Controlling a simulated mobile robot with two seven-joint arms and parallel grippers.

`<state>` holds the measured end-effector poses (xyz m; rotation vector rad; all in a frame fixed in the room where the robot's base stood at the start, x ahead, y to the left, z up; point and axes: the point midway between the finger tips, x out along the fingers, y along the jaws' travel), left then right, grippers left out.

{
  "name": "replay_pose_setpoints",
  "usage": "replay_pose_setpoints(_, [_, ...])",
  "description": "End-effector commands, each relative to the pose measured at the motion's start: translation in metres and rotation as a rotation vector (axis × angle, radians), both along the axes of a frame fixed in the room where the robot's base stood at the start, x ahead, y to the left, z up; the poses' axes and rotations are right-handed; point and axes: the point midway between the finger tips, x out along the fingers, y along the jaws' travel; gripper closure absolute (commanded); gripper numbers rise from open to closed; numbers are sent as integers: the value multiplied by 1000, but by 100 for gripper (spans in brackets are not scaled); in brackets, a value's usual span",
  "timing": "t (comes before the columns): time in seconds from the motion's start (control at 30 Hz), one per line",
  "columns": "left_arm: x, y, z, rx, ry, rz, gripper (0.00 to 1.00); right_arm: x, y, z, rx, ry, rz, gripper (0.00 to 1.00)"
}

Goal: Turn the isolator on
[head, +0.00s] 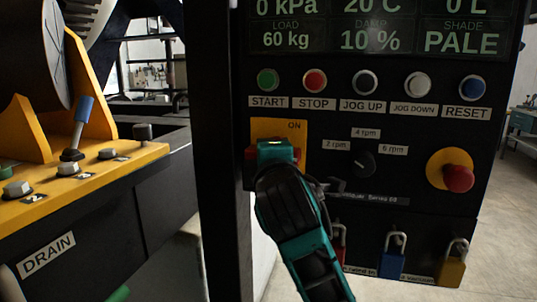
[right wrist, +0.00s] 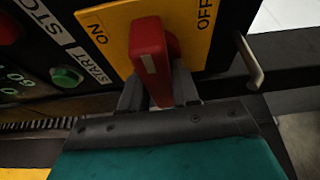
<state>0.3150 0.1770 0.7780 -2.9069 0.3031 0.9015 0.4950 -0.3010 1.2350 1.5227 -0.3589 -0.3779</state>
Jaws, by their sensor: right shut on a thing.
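The isolator has a yellow plate (head: 278,127) on the black control panel, below the START button, with ON printed at its top. Its red handle (right wrist: 149,50) stands out from the plate in the right wrist view, where ON and OFF labels show on the plate (right wrist: 117,42). My right gripper (right wrist: 158,92) has a finger on each side of the handle and is shut on it. In the head view my right gripper (head: 277,152) covers most of the handle; only red edges show beside it. I cannot tell exactly which label the handle lines up with. My left gripper is not in view.
A row of buttons, including START (head: 267,80), sits above the isolator. A rotary selector (head: 363,163), a red emergency stop (head: 458,178) and padlocks, one blue (head: 391,263), lie to the right and below. A dark upright post (head: 215,150) stands close on the left.

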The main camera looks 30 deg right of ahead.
Motion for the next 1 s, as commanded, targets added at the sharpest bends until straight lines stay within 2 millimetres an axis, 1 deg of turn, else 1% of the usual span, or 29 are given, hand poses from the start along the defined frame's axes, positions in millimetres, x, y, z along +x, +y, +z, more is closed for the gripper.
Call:
replay_pose_setpoints(0.3, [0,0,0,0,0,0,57,0,-1,0,-201,226,-2,100])
replay_pose_setpoints(0.6, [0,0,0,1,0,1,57,-1,-2,-2,-364,420,-5,100])
replay_pose_setpoints(0.8, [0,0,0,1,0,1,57,-1,-2,-3,-441,512,-4,100])
replay_pose_setpoints(1.0, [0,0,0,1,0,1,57,-2,-2,-4,-487,568,-3,100])
